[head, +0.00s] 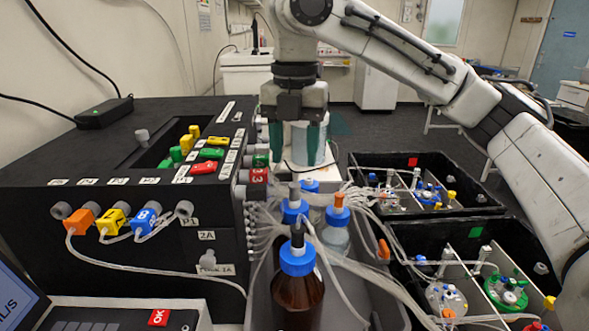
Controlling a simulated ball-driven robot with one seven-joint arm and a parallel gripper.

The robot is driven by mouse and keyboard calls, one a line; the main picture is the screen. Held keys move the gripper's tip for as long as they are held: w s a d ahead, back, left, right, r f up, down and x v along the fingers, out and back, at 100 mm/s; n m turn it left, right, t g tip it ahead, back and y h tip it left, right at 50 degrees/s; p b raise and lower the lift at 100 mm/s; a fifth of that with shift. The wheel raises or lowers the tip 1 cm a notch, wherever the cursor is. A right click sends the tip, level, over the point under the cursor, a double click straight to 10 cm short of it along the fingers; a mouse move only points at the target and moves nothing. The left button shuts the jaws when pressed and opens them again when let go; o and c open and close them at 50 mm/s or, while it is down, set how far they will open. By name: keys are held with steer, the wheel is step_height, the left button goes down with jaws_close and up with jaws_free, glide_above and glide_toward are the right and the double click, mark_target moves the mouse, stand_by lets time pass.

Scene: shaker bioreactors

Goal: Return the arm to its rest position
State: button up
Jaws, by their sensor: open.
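My arm (420,65) reaches in from the right edge, bends at the top and ends in my gripper (296,150), which points down. The gripper is open, with its teal fingers apart. It hangs behind the bottles and beside the right end of the black box. A pale cylindrical container (308,143) shows between and behind the fingers; I cannot tell whether they touch it. The fingertips are partly hidden by tubing and fittings.
A black box (120,200) with coloured connectors stands left. A brown bottle (297,298) and other blue-capped bottles stand in a grey tray (352,268) in front, among loose tubes. Black bins (405,243) with reactor vessels lie right, under my arm. Open floor (390,125) shows behind.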

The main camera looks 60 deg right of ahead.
step_height(320, 180, up, 5)
steer(key=shift+r, duration=0.1)
stand_by(0.6)
